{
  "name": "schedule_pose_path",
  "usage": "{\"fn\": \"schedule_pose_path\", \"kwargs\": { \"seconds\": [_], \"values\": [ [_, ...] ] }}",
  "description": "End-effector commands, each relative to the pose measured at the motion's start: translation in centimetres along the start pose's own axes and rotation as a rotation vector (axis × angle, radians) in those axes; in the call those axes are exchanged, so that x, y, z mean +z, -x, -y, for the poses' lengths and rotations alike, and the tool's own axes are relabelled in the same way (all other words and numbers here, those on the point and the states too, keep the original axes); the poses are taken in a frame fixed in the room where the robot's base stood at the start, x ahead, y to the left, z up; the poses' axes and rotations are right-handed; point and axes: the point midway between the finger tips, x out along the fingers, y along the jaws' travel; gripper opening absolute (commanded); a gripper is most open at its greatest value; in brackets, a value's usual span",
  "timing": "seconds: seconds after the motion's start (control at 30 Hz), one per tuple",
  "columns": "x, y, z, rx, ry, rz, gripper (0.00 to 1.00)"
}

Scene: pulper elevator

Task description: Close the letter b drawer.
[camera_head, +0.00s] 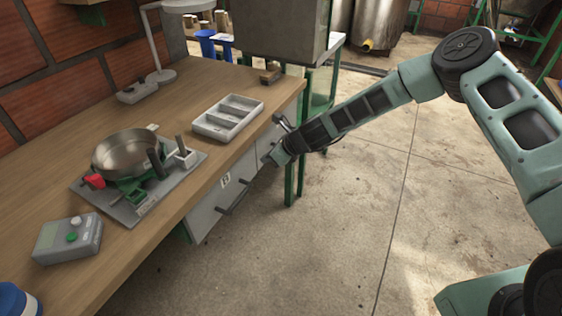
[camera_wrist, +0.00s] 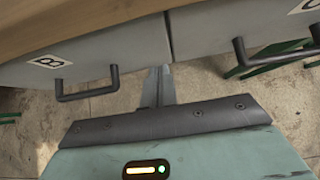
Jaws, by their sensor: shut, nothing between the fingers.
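The letter B drawer (camera_head: 206,212) has a grey front under the bench top, with a white B label and a dark bar handle (camera_head: 235,197). In the wrist view its front (camera_wrist: 110,52) fills the upper left, with the label (camera_wrist: 50,62) and handle (camera_wrist: 88,92) left of my gripper. My gripper (camera_wrist: 157,80) is shut and empty, its tips by the drawer's right end, near the seam with the neighbouring drawer. In the head view my gripper (camera_head: 275,156) is beside the bench front, right of the B handle. I cannot tell whether it touches the front or how far the drawer stands out.
A neighbouring grey drawer (camera_wrist: 215,28) with its own handle adjoins on the right. The wooden bench top (camera_head: 165,95) holds a grey divided tray (camera_head: 228,117), a metal pan (camera_head: 125,153) on a base and a button box (camera_head: 70,238). The concrete floor (camera_head: 330,230) before the bench is clear.

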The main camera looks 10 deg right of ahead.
Motion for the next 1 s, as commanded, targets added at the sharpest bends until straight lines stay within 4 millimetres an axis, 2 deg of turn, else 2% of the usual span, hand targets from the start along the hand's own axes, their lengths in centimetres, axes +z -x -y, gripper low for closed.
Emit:
{"fn": "schedule_pose_path", "kwargs": {
  "seconds": [0.5,0.63,0.83,0.93,1.0],
  "values": [
    [-0.4,8.4,0.4,-0.001,-0.001,-0.004,0.00],
    [-0.3,9.7,0.3,0.001,-0.001,-0.004,0.00],
    [-0.3,10.3,0.2,0.003,0.004,-0.004,0.00],
    [0.5,10.7,-1.1,0.024,0.084,-0.012,0.00],
    [1.6,11.5,-3.1,0.060,0.215,-0.022,0.00]
  ]
}}
